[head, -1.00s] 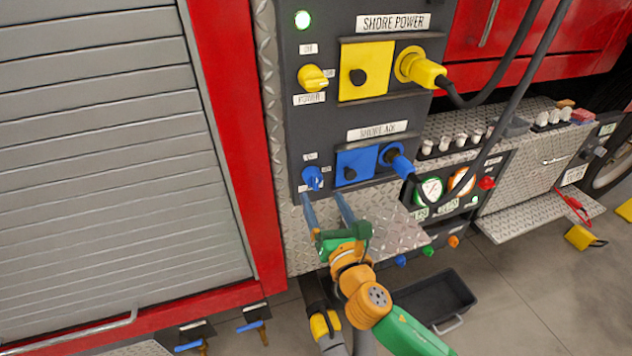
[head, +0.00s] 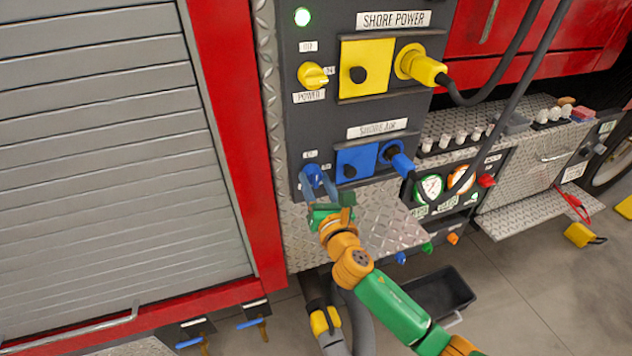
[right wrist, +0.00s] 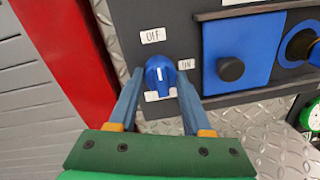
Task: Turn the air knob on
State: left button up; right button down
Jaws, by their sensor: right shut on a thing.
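The blue air knob (head: 313,174) sits on the dark panel, left of the blue shore air plate. In the right wrist view the knob (right wrist: 160,76) has a white mark pointing up, toward the OFF label (right wrist: 153,35); the ON label (right wrist: 186,64) is to its upper right. My right gripper (head: 318,181) reaches up from below, its two blue fingers on either side of the knob and shut on it. The label below the knob is partly hidden. My left gripper is not in view.
The yellow power knob (head: 313,76) is above, beside a yellow plate (head: 364,68). A blue plug (head: 398,157) with a black hose is to the right. A diamond-plate ledge (head: 385,225) lies below the panel. A grey roller shutter (head: 100,150) is at left.

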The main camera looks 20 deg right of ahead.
jog(key=m+p, duration=0.1)
jog(key=m, duration=0.2)
jog(key=shift+r+m, duration=0.1)
jog(key=shift+m, duration=0.2)
jog(key=m+p, duration=0.1)
jog(key=m, duration=0.4)
jog(key=shift+y, duration=0.3)
jog(key=m+p, duration=0.1)
jog(key=m, duration=0.3)
jog(key=shift+m+g, duration=0.3)
jog(key=shift+m+y+p, duration=0.3)
jog(key=shift+m, duration=1.6)
jog(key=shift+c, duration=1.7)
grip_release()
